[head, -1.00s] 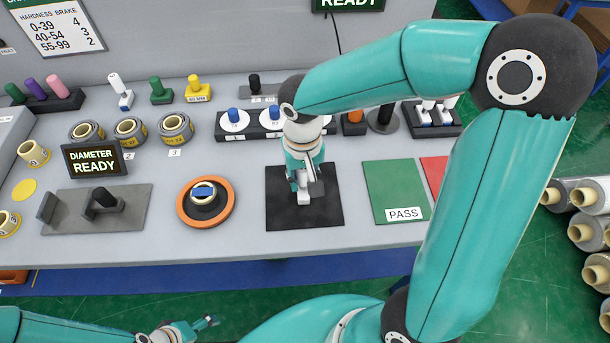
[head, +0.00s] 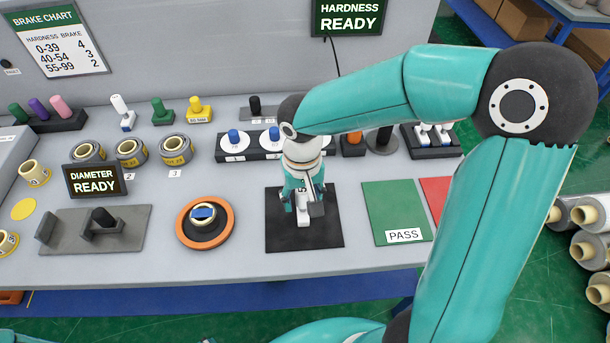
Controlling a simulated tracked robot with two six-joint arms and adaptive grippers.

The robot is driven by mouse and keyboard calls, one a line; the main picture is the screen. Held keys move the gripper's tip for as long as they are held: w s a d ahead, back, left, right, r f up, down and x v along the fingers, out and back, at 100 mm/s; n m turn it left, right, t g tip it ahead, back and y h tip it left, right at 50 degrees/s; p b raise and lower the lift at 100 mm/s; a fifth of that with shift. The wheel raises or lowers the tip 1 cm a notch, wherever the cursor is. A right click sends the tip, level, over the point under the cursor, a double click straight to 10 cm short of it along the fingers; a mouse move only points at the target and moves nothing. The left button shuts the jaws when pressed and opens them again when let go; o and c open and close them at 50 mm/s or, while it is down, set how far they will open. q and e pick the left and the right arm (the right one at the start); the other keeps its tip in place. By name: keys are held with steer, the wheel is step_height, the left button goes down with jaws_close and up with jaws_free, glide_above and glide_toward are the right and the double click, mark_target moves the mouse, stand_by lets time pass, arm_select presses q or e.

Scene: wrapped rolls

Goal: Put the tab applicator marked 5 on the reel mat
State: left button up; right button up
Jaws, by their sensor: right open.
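A black square mat, which I take as the reel mat (head: 276,238), lies on the bench at the middle front. A small white tool that I take as the tab applicator (head: 303,216) stands on this mat; a dark mark like a 5 shows at its upper part. My right gripper (head: 304,207) points down over the mat, its fingers open on either side of the tool. The gripper hides much of the tool, and I cannot tell whether the fingers touch it.
An orange-rimmed disc with a roll (head: 204,222) lies left of the mat, and a green PASS pad (head: 395,207) lies to its right. Behind stands a black rack with white discs (head: 235,143). A rack of white-and-blue tools (head: 432,140) is at the back right.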

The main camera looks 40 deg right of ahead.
step_height(320, 180, up, 11)
steer(key=shift+r, duration=0.1)
stand_by(0.6)
